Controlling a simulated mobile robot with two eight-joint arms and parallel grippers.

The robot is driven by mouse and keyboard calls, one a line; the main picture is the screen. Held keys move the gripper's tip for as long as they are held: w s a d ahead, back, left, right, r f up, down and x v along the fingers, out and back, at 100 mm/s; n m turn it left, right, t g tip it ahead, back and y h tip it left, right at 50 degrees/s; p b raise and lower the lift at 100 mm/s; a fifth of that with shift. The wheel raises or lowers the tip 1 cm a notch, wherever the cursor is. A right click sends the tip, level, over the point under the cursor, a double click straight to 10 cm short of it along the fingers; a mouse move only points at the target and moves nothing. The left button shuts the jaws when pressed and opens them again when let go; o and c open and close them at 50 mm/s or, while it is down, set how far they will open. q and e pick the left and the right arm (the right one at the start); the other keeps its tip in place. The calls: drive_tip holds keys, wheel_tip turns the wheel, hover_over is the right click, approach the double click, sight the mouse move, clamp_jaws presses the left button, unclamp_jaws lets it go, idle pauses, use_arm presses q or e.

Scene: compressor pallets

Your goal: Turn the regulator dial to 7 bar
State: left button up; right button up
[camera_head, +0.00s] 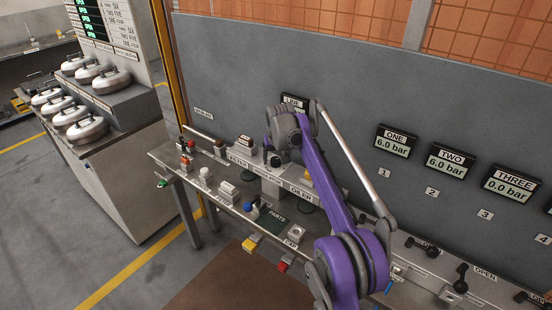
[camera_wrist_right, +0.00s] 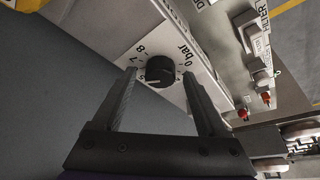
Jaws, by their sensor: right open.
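The regulator dial (camera_wrist_right: 160,70) is a round black knob on a white plate (camera_wrist_right: 125,45) marked "bar", with 0, 7 and 8 readable. A pale mark on the knob's lower left seems to face a figure like 5, below the 7. My right gripper (camera_wrist_right: 161,78) is open, with one finger on each side of the knob; I cannot tell whether they touch it. My left gripper is not in view.
Displays ONE (camera_head: 396,141) and TWO (camera_head: 451,161) read 6.0 bar; THREE (camera_head: 511,184) reads 0.0 bar. A grey panel (camera_head: 300,60) rises behind the bench. Small parts and a dark PARTS mat (camera_head: 274,222) lie on the bench. Black valve handles (camera_head: 461,280) stand at right.

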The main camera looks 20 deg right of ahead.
clamp_jaws()
idle(0.3)
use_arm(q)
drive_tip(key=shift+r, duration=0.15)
use_arm(e)
drive_tip(key=shift+a+r+m+h+p, duration=0.15)
drive_tip(key=shift+m+h+p, duration=0.45)
drive_tip(key=shift+m+p, duration=0.8)
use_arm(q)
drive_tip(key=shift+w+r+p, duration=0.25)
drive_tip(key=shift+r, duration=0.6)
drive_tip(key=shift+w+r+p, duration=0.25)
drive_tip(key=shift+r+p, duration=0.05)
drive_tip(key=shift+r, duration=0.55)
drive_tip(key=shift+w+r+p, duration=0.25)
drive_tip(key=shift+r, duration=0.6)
use_arm(e)
drive_tip(key=shift+w+m+g+h, duration=0.1)
drive_tip(key=shift+m+g+h, duration=0.35)
drive_tip(key=shift+m, duration=1.15)
unclamp_jaws()
